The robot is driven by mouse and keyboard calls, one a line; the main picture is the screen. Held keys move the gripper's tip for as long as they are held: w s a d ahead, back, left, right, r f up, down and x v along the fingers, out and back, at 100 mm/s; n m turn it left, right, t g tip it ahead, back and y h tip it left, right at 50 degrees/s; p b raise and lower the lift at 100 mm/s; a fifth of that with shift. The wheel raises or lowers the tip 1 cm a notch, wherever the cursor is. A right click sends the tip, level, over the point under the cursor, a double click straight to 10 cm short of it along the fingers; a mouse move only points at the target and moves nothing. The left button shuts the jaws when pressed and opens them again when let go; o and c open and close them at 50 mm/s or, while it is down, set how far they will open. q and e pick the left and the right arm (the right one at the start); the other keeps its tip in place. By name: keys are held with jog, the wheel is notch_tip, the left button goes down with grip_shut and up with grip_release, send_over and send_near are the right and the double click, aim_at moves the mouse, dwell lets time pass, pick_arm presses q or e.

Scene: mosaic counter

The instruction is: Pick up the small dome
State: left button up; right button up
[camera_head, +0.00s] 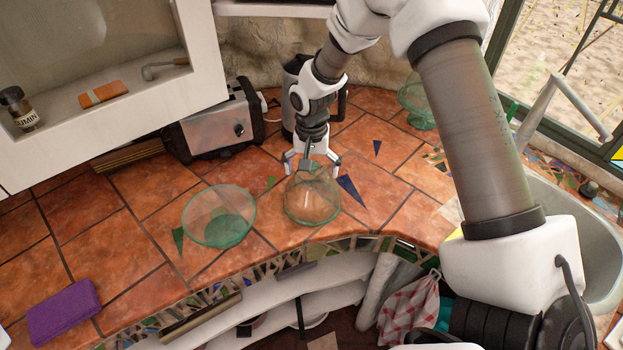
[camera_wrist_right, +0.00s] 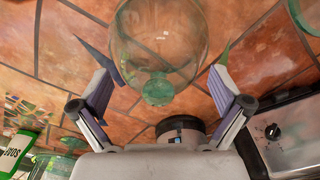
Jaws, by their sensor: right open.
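The small dome (camera_head: 312,203) is a clear, green-tinted glass cover standing on the tiled counter near its front edge. In the right wrist view the dome (camera_wrist_right: 158,50) is at the top middle, with its green knob (camera_wrist_right: 158,90) toward the gripper. My right gripper (camera_head: 312,166) is just above the dome, pointing down. Its fingers (camera_wrist_right: 168,85) are spread wide, one on each side of the knob. They look empty, and I cannot tell whether they touch the glass. My left gripper is not in view.
A green glass bowl (camera_head: 219,215) stands just left of the dome. A toaster (camera_head: 215,128) and a dark kettle (camera_head: 291,95) stand behind. Another green glass piece (camera_head: 417,100) is at the back right. A purple sponge (camera_head: 64,311) lies at the left front. A sink (camera_head: 567,235) is at right.

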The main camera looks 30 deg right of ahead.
jog(key=shift+s+d, duration=0.1)
jog(key=shift+s, duration=0.05)
jog(key=c, duration=1.5)
jog(key=shift+c, duration=0.3)
jog(key=shift+s, duration=0.1)
